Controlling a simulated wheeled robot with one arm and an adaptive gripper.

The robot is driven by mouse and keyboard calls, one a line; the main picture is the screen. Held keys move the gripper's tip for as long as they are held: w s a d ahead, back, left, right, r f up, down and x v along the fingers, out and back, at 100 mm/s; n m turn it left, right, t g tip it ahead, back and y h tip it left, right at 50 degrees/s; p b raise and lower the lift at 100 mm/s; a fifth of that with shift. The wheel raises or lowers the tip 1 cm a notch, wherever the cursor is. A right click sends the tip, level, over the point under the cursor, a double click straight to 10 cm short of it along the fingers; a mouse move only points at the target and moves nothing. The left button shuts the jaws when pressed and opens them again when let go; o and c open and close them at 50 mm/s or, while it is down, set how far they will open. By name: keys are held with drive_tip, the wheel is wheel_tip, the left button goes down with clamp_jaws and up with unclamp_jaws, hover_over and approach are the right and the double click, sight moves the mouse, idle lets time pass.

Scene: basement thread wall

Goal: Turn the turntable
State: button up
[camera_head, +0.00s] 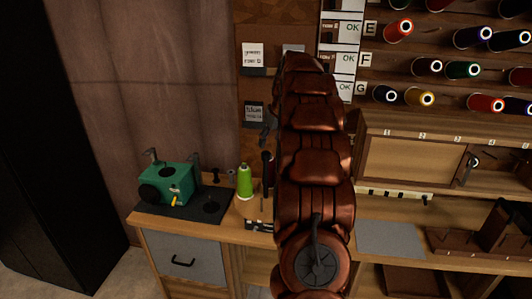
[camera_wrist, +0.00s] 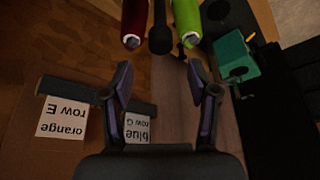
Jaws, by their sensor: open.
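No thing in view is clearly a turntable. The machine also shows at the right of the wrist view (camera_wrist: 236,60). My gripper (camera_wrist: 162,82) is open and empty in the wrist view, its two fingers apart in front of a wooden panel with cards. In the head view my arm hides the gripper and part of the counter.
A lime-green spool (camera_head: 245,182) stands beside the machine; a red spool (camera_wrist: 134,22) shows in the wrist view. Cards (camera_wrist: 62,118) sit on the panel. Racks of thread spools (camera_head: 430,67) fill the upper right. A grey drawer (camera_head: 183,257) is below the counter.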

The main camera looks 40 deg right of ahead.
sight(266, 153)
drive_tip(key=p+x, duration=0.2)
drive_tip(key=x, duration=0.5)
drive_tip(key=shift+w+f+p, duration=0.1)
drive_tip(key=shift+f+p, duration=0.1)
drive_tip(key=shift+p, duration=0.1)
clamp_jaws()
idle(0.4)
